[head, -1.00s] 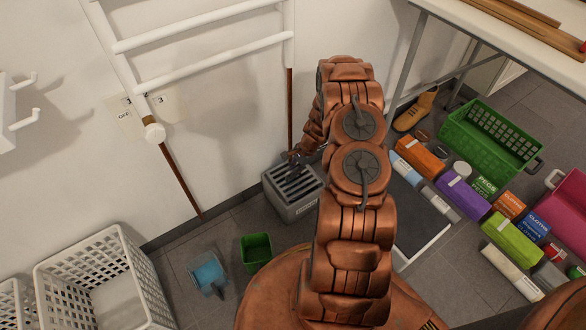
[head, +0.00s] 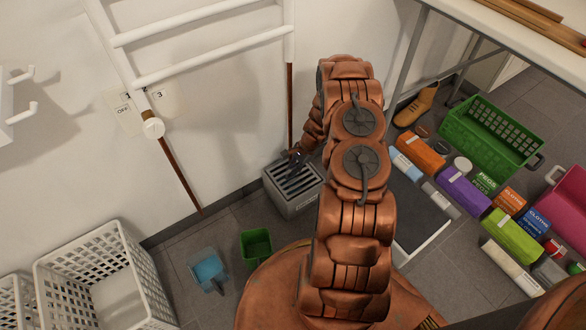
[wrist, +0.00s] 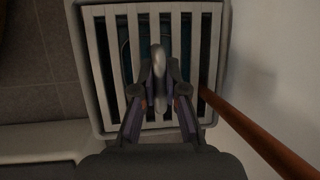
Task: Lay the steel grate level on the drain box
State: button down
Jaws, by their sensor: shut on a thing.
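The steel grate (head: 297,181) is a pale slatted panel at the top of the grey drain box (head: 298,208), beside the wall in the head view. In the wrist view the grate (wrist: 196,45) fills most of the box's top opening, with dark gaps between its slats. My gripper (head: 296,157) is over the grate. In the wrist view my gripper (wrist: 158,85) is shut on a rounded pale handle at the grate's middle. The fingers hide part of the slats. I cannot tell whether the grate rests fully on the rim or is quite level.
A brown pole (wrist: 255,130) slants close beside the box. A green bin (head: 256,247), a blue dustpan (head: 208,272) and a white basket (head: 105,275) stand to the left. A dark mat (head: 415,215), several packages and a green crate (head: 490,137) lie to the right.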

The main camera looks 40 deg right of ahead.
jog(key=shift+f, duration=0.1)
jog(key=c, duration=1.1)
grip_release()
jog(key=shift+c, duration=0.2)
jog(key=v, duration=1.2)
